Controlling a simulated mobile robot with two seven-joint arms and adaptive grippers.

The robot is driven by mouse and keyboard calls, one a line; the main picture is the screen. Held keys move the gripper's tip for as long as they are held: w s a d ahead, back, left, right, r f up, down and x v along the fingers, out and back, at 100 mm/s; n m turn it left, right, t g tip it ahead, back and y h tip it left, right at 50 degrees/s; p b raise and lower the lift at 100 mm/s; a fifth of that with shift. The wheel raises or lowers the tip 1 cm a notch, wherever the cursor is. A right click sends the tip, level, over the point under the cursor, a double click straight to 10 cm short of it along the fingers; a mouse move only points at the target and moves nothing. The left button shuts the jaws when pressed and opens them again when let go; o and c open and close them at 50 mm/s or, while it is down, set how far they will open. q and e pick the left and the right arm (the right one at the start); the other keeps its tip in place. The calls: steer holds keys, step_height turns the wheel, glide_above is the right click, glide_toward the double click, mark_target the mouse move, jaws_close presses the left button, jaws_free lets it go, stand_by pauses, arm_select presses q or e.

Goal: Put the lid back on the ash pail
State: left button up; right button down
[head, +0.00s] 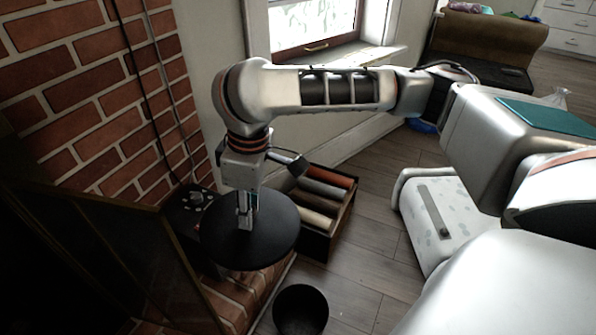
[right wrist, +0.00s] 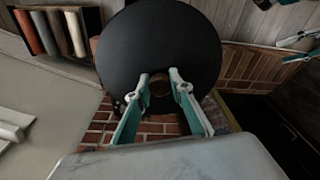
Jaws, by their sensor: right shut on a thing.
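The lid is a round black disc (head: 250,232), held roughly level by my right gripper (head: 246,212), which points down and is shut on its middle. In the right wrist view the lid (right wrist: 160,35) fills the top middle, with the fingers (right wrist: 160,82) around a small brownish knob. The ash pail (head: 300,312) is a dark, open round bucket at the bottom of the head view. It stands below and slightly right of the lid in the picture, apart from it. White-and-teal finger-like parts at the right wrist view's upper right look like my left gripper (right wrist: 300,42); its opening is unclear.
A dark wooden crate (head: 318,243) with rolled items stands right of the lid. A brick hearth (head: 250,292) and dark screen (head: 120,255) are at left, before the brick wall (head: 100,80). A patterned pale box (head: 437,217) stands right; wood floor (head: 350,275) lies between.

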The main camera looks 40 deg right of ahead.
steer(key=w+d+f+n+g+b, duration=0.15)
steer(key=f+n, duration=0.45)
steer(key=f, duration=0.6)
steer(key=w+d+f+n+b, duration=0.1)
steer(key=w+f+n, duration=0.3)
steer(key=f, duration=0.8)
arm_select(q)
steer(key=w+d+r+n+t+h+b, duration=0.1)
steer(key=d+r+n+b, duration=0.1)
steer(key=d+b, duration=0.3)
steer(key=shift+d+r+n+h, duration=0.2)
steer(key=shift+d+n+h, duration=0.2)
steer(key=shift+d+n, duration=0.65)
arm_select(e)
steer(key=s+d+f+n, duration=0.2)
steer(key=s+f+n, duration=0.1)
steer(key=f, duration=0.6)
steer(key=s+d+f+n, duration=0.3)
steer(key=f+n, duration=0.1)
steer(key=f, duration=0.6)
steer(key=s+d+f+n, duration=0.2)
steer(key=s+f+n, duration=0.2)
steer(key=f, duration=0.6)
steer(key=shift+d+f+n+g, duration=0.15)
steer(key=shift+n+g, duration=0.15)
steer(key=shift+g, duration=0.05)
arm_select(q)
steer(key=shift+d+m, duration=0.15)
steer(key=shift+m, duration=0.1)
